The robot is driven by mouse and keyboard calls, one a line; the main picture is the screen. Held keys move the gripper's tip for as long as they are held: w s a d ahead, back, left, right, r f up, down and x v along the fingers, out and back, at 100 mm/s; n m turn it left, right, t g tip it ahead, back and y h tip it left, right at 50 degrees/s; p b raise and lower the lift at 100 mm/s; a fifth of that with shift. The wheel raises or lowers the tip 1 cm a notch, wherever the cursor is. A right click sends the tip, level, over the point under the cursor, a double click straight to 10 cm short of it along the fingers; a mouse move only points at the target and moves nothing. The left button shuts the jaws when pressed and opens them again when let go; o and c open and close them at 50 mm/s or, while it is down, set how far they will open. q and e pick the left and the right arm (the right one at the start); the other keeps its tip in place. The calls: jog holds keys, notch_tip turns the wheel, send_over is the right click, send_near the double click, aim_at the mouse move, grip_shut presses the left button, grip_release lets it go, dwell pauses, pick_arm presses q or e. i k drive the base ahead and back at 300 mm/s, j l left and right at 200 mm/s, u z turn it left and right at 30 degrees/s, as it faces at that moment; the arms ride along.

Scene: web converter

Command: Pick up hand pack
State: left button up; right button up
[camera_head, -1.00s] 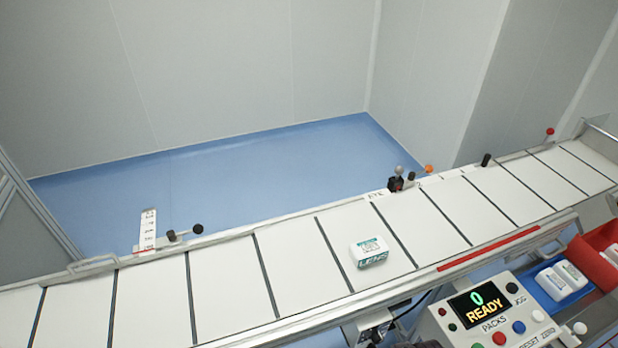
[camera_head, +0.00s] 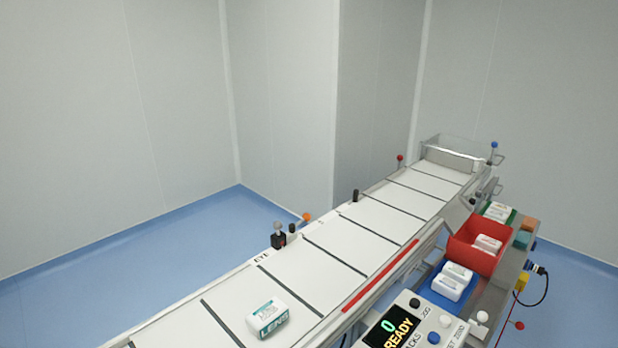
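A small white pack with green lettering reading "LENS" (camera_head: 268,317) lies on the conveyor belt (camera_head: 325,285), low in the head view. Two white packs (camera_head: 452,281) sit together in a blue tray (camera_head: 429,290) beside the conveyor. Another white pack (camera_head: 487,244) lies in a red bin (camera_head: 463,249), and one more white pack (camera_head: 498,211) is on a green tray behind it. I cannot tell which of these is the hand pack. Neither of my grippers is in view.
A control panel (camera_head: 405,325) reading "0 READY" stands at the bottom, in front of the trays. Knobbed posts (camera_head: 278,236) line the far belt edge. A clear guard (camera_head: 455,150) covers the belt's far end. Blue floor (camera_head: 140,250) is open at left.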

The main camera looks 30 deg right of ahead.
aim_at(453, 288)
jog(key=z, duration=1.8)
jog(key=u, duration=0.5)
jog(key=i+l+u, duration=0.15)
jog(key=l+u, duration=0.2)
jog(key=i+l+u, duration=0.1)
jog(key=l+u, duration=0.2)
jog(key=l, duration=0.15)
jog(key=l+u, duration=0.35)
jog(key=i+l, duration=0.05)
